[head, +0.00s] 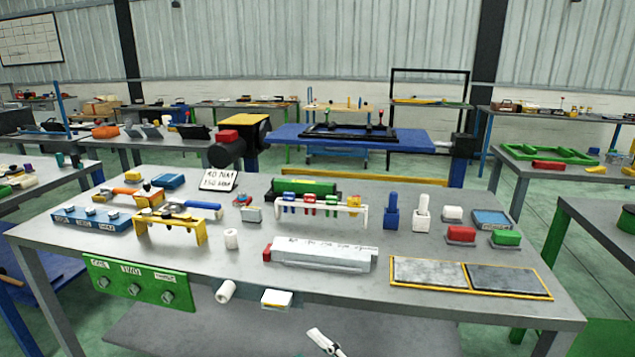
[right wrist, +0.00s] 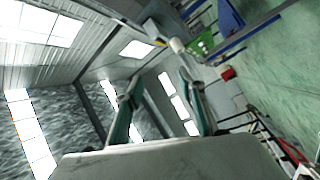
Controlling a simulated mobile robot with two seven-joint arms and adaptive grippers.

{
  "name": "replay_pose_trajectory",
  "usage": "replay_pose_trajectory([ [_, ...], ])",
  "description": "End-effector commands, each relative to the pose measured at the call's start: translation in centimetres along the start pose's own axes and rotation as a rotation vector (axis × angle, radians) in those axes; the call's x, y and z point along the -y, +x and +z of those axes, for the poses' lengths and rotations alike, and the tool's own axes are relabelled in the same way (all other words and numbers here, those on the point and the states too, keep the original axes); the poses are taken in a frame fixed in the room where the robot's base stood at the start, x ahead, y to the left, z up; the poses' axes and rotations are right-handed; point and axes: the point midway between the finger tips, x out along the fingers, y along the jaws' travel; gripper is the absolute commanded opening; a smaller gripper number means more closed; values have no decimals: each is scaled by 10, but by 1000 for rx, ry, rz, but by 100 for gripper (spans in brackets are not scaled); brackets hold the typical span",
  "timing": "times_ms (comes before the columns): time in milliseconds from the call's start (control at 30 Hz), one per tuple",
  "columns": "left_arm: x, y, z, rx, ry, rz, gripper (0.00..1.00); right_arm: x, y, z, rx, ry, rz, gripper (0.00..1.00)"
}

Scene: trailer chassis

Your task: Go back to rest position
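My right gripper (right wrist: 157,64) shows in the right wrist view with its two dark teal fingers spread apart. I see nothing between them, only ceiling and windows behind. In the head view a small white and dark piece (head: 325,343) shows at the bottom edge; I cannot tell whether it is part of my arm. My left gripper is not in view. The grey workbench (head: 330,222) fills the middle of the head view, with tools and parts laid out on it.
The bench holds a blue block (head: 92,219), a yellow stand (head: 200,232), a white rack (head: 345,209), a grey bar (head: 322,256) and a yellow-edged tray (head: 465,266). A green panel (head: 108,268) with knobs hangs at its front left. More benches stand around on the green floor.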

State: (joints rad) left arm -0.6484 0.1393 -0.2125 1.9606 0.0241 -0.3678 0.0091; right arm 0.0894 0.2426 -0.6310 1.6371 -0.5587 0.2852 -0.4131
Motion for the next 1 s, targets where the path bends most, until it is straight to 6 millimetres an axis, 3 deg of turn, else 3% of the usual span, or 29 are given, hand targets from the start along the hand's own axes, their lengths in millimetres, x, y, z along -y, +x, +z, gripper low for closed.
replay_pose_trajectory([
  [167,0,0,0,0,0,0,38,39,-77,48,299,339,11,39],
  [300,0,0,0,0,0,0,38,75,-153,76,534,584,16,39],
  [500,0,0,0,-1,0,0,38,122,-260,90,820,859,22,39],
  [600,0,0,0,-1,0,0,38,136,-295,89,909,940,25,39],
  [733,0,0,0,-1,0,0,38,145,-318,88,966,991,27,39],
  [1000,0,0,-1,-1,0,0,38,146,-321,88,974,997,26,39],
])
